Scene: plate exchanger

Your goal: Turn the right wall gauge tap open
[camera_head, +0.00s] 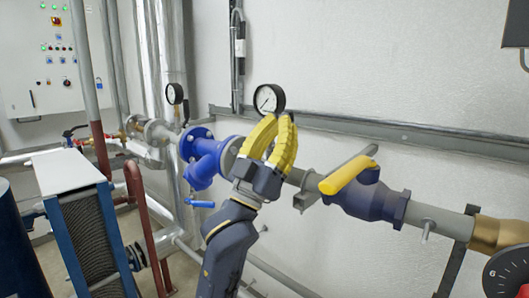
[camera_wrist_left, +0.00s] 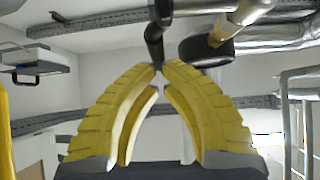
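The right wall gauge (camera_head: 269,98) is a round white dial with a black rim, in the middle of the head view. My left gripper (camera_head: 278,120), with yellow ribbed fingers, points up just below it and hides its tap there. In the left wrist view a thin black tap handle (camera_wrist_left: 155,35) comes down to the fingertips (camera_wrist_left: 160,68), which are closed together around its end. The dark round body of the gauge (camera_wrist_left: 207,48) is just right of the handle there. My right gripper is in neither view.
A second gauge (camera_head: 175,93) with a black tap handle (camera_head: 186,111) is to the left. A blue strainer (camera_head: 203,158) is left of my gripper. A valve with a yellow lever (camera_head: 350,174) is close on its right. A wall rail (camera_head: 420,136) runs behind.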

